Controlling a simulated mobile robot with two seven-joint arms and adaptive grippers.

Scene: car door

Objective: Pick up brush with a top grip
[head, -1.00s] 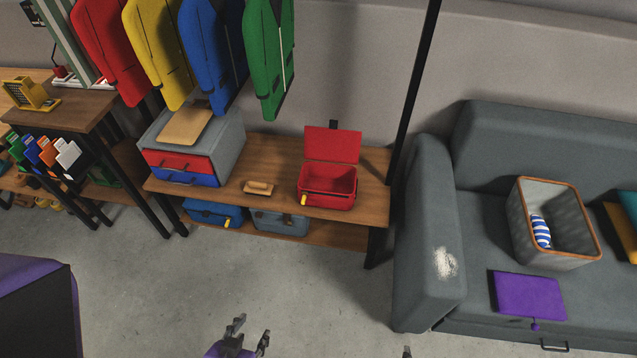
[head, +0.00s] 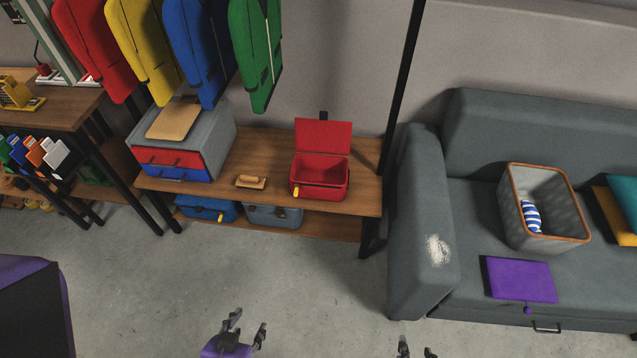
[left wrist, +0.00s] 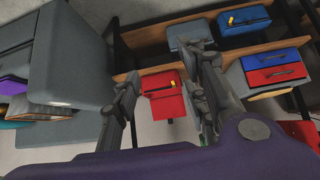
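The brush (head: 251,182) is a small tan wooden piece lying on the wooden shelf, between the drawer box and the open red box. My left gripper (head: 246,333) is at the bottom of the head view, apart from the shelf and the brush. Its fingers are spread with nothing between them. In the left wrist view the gripper (left wrist: 168,92) is also open, with the red box seen beyond its fingers. I cannot make out the brush in that view. My right gripper (head: 416,350) shows only its fingertips at the bottom edge; they look apart.
The open red box (head: 320,190) stands right of the brush. The grey box with red and blue drawers (head: 183,160) stands left. Coloured jackets (head: 200,45) hang above the shelf. A grey sofa (head: 425,215) is at right, holding a bin (head: 570,235) and a purple item (head: 520,279). Floor in front is clear.

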